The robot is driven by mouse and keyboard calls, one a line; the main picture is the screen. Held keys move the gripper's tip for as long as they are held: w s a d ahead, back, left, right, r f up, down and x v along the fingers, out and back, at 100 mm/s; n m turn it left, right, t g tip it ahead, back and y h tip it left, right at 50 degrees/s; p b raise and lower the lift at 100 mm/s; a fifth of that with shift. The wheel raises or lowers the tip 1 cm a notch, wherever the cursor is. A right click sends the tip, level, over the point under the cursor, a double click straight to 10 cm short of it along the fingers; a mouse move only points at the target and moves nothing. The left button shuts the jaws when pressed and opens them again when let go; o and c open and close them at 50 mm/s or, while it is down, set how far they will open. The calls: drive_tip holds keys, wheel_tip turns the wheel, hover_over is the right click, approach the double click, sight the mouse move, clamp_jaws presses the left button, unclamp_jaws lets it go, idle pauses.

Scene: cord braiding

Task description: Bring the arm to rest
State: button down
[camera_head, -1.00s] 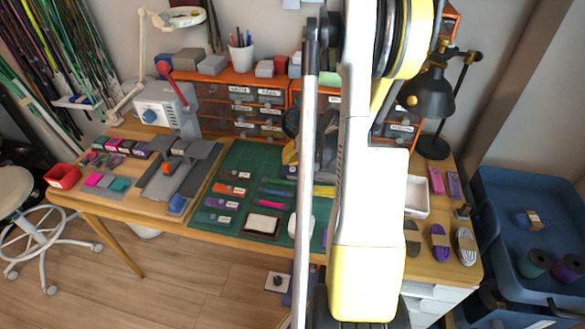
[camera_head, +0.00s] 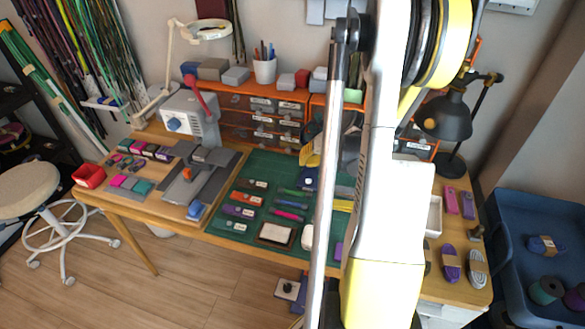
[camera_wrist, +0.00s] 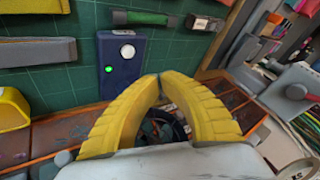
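My arm (camera_head: 390,200) stands large across the right middle of the head view, in front of the workbench. My gripper (camera_wrist: 160,78) shows in the wrist view as two yellow ribbed fingers that curve in until their tips meet or nearly meet. Nothing is seen held at the tips; a dark round thing shows behind the gap between them. A dark blue box (camera_wrist: 122,65) with a white button lies on the green mat (camera_wrist: 60,100), just beyond the fingertips. In the head view the gripper is largely hidden behind my arm.
The wooden bench (camera_head: 230,245) holds a grey machine (camera_head: 190,112), orange drawers (camera_head: 262,105), a red bin (camera_head: 88,176) and several cord bundles. A black lamp (camera_head: 445,117) stands at the right, beside a blue cart (camera_head: 520,235). A stool (camera_head: 30,185) stands at the left; floor in front is open.

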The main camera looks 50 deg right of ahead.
drive_tip(key=w+a+r+n+g, duration=0.1)
drive_tip(key=a+r+n, duration=0.1)
drive_tip(key=a+r, duration=0.6)
drive_tip(key=w+a+r+n, duration=0.15)
drive_tip(key=a+r, duration=0.35)
drive_tip(key=a, duration=0.8)
drive_tip(key=s+a+r+n, duration=0.2)
drive_tip(key=s+a, duration=0.4)
drive_tip(key=a, duration=0.2)
drive_tip(key=s+a+r+n, duration=0.2)
drive_tip(key=s+a+r, duration=0.1)
drive_tip(key=s+a, duration=0.3)
drive_tip(key=shift+a+n+t+h, duration=0.3)
drive_tip(key=shift+a+n+t, duration=0.1)
drive_tip(key=shift+a, duration=0.6)
